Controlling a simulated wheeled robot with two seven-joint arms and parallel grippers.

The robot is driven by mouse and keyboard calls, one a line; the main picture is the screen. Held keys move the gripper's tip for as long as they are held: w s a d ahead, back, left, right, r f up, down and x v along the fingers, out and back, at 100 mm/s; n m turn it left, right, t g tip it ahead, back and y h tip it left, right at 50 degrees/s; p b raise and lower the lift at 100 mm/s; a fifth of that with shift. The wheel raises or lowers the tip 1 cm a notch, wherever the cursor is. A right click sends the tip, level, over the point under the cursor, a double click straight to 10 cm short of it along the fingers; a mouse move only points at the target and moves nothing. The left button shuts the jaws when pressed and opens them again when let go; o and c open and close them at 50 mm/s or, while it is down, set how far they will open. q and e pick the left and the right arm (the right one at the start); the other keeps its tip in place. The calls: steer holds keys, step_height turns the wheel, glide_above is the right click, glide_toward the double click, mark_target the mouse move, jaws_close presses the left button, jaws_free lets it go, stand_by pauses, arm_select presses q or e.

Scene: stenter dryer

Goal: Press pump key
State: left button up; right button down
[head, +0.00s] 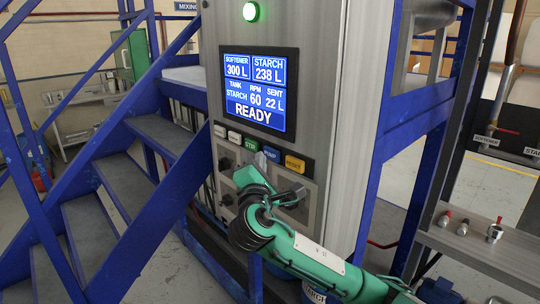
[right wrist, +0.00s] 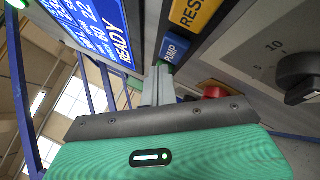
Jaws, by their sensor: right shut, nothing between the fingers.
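The blue pump key (head: 271,154) sits in the key row under the screen, between the green stir key (head: 249,143) and the orange reset key (head: 295,163). My left gripper is not in view.
The screen (head: 256,92) reads READY, starch 238 L, sent 22 L. A green lamp (head: 251,11) glows above it. A dark knob (right wrist: 303,78) and a red button (right wrist: 215,90) are near the gripper. Blue stairs (head: 130,170) stand left, a shelf with valves (head: 480,245) right.

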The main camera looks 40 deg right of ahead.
steer(key=shift+d, duration=0.15)
stand_by(0.3)
steer(key=shift+d, duration=0.3)
steer(key=shift+d, duration=0.5)
stand_by(0.7)
stand_by(0.4)
steer(key=shift+a+p, duration=0.35)
steer(key=shift+a, duration=0.55)
steer(key=a, duration=0.3)
steer(key=a+p, duration=0.1)
steer(key=a, duration=0.1)
steer(key=shift+s, duration=0.25)
